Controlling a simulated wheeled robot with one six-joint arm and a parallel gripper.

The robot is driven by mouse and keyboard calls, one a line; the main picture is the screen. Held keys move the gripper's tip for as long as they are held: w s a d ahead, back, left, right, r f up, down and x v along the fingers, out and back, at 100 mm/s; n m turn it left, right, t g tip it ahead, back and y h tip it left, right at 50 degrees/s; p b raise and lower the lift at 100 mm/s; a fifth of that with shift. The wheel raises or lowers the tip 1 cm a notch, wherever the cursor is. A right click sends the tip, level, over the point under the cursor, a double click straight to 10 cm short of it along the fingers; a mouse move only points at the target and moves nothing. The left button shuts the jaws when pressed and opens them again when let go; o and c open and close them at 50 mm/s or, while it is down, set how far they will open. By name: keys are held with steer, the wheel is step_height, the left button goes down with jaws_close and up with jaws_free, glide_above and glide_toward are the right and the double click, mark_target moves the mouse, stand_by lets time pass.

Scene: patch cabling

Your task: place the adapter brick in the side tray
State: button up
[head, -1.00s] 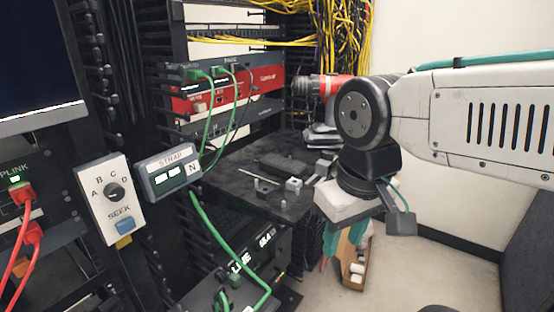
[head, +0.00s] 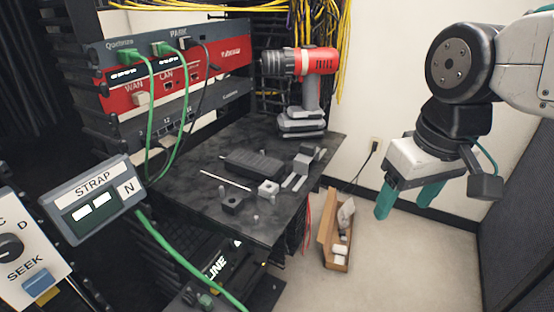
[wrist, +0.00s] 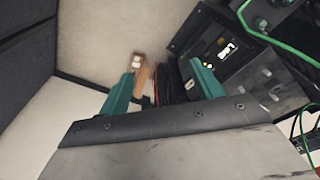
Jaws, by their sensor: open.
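A dark oblong block, which looks like the adapter brick (head: 254,164), lies on the black shelf (head: 190,196) in the head view, among small parts. A narrow wooden tray (head: 325,240) stands on the floor right of the shelf, with several white and grey items in it; I cannot tell whether it is the side tray. My gripper (head: 407,203) is open and empty, in the air right of the shelf and apart from both. In the wrist view, its two teal fingers (wrist: 163,80) are spread, with the wooden tray (wrist: 143,82) far below, between them.
A red and black drill (head: 310,90) stands at the shelf's back. A pale rod (head: 225,180) and small blocks lie near the brick. Green cables hang from the rack's left side. A plug (head: 374,147) sits at the right wall. The floor below my gripper is clear.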

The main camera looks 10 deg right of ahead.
steer(key=w+a+r+n+y, duration=0.1)
steer(key=w+a+n, duration=0.1)
steer(key=w+a, duration=0.3)
steer(key=w+a+r+n, duration=0.2)
steer(key=w+a+n, duration=0.1)
steer(key=w, duration=0.4)
steer(key=n+y, duration=0.1)
steer(key=n, duration=0.3)
glide_toward(254, 160)
steer(key=shift+s+d+f, duration=0.15)
steer(key=shift+f, duration=0.25)
steer(key=shift+s+d+f, duration=0.15)
steer(key=shift+f, duration=0.3)
steer(key=shift+w+a+f, duration=0.45)
steer(key=shift+a+f, duration=0.05)
steer(key=shift+a, duration=0.2)
steer(key=x, duration=0.7)
steer(key=shift+d, duration=0.15)
steer(key=c, duration=1)
steer(key=shift+r, duration=0.1)
